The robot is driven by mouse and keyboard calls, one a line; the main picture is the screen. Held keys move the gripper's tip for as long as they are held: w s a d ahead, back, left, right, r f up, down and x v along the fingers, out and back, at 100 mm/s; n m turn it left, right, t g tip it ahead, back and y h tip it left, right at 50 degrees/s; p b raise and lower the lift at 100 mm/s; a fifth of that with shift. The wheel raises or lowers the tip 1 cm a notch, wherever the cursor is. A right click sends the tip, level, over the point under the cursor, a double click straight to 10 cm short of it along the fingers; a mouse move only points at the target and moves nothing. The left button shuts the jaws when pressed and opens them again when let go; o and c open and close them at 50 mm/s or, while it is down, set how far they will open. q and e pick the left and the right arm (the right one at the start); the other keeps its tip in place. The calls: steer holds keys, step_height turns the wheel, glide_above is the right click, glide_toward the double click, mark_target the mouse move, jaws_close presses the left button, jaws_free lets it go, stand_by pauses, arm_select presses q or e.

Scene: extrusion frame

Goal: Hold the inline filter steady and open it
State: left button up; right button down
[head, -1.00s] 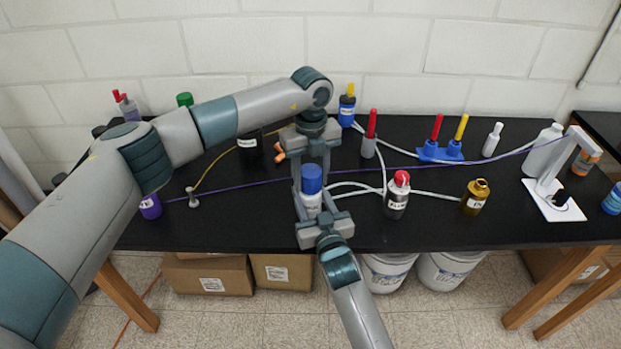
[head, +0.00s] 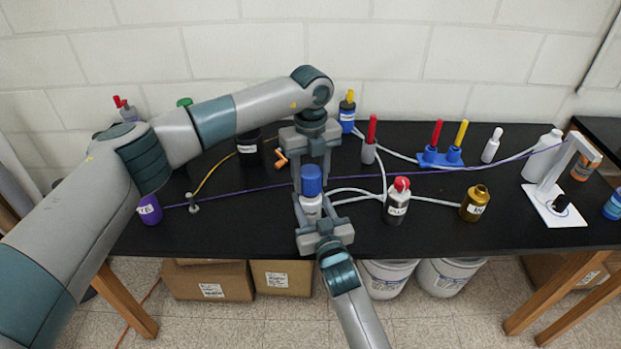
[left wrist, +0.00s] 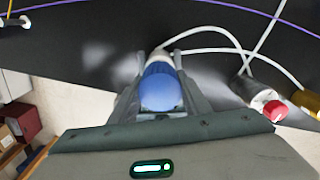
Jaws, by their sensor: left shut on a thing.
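The inline filter (head: 311,206) has a white labelled body and a blue cap (head: 311,180). It stands upright near the front edge of the black table. My left gripper (head: 311,172) reaches down over it from behind and is shut on the blue cap. In the left wrist view the blue cap (left wrist: 161,88) sits between the left fingers, with part of the white body beyond it. My right gripper (head: 312,214) comes from the front, with its fingers around the white body. Whether they press on it cannot be told.
White tubes (head: 355,191) run right from beside the filter. A red-capped bottle (head: 397,207) and a gold bottle (head: 475,204) stand to the right. A purple cord (head: 430,175) crosses behind. An orange-handled valve (head: 281,158) is close behind left. Free tabletop lies front left.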

mark_target(310, 171)
arm_select(q)
steer(key=shift+r, duration=1.95)
arm_select(e)
steer(key=c, duration=0.9)
jaws_free()
steer(key=shift+s, duration=0.1)
arm_select(q)
step_height(310, 171, down, 2)
steer(key=shift+f+b, duration=0.1)
steer(key=shift+b, duration=0.95)
arm_select(e)
steer(key=v, duration=1.2)
